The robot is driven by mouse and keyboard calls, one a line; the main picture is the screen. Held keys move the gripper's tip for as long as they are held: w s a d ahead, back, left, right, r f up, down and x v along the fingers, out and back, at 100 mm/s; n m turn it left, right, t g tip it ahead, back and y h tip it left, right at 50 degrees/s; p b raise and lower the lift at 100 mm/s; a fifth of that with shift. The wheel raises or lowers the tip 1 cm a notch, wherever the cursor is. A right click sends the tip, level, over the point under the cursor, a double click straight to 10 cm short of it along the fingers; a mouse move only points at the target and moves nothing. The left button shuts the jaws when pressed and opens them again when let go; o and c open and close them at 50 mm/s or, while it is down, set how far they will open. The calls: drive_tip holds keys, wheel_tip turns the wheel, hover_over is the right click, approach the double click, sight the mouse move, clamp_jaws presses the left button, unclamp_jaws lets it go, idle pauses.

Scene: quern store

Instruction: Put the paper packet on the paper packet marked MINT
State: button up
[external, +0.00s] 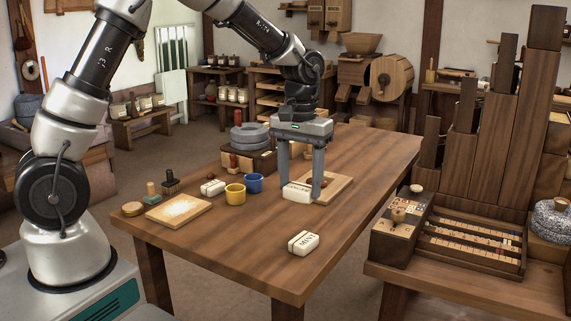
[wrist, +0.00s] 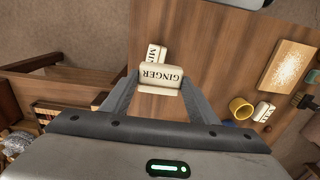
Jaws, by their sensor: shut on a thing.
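My gripper (external: 301,196) points down and is shut on a cream paper packet (external: 296,192), whose GINGER label reads upside down in the wrist view (wrist: 160,76). The fingers grip it at its two ends. How far it is above the table I cannot tell for sure. The paper packet marked MINT (external: 303,243) lies on the table near its front edge, apart from the held one. In the wrist view the MINT packet (wrist: 153,53) shows just beyond the GINGER packet, which partly hides it.
A third packet (external: 212,187) lies left of the yellow cup (external: 235,193) and blue cup (external: 254,183). A wooden board (external: 338,186) lies behind my gripper. A powdered board (external: 178,211) is at the left. The table around the MINT packet is clear.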

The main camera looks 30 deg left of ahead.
sight(304, 202)
drive_tip(key=f, duration=0.2)
drive_tip(key=d+f+b, duration=0.1)
drive_tip(key=f, duration=0.2)
drive_tip(key=shift+d, duration=0.1)
drive_tip(key=shift+f+b, duration=0.6)
drive_tip(key=shift+f, duration=1.85)
drive_tip(key=shift+f, duration=0.2)
drive_tip(key=o, duration=1)
drive_tip(key=shift+o, duration=0.2)
drive_tip(key=shift+r, duration=0.1)
wheel_tip(304, 202, up, 12)
drive_tip(key=shift+r+p, duration=0.15)
drive_tip(key=shift+p, duration=1.1)
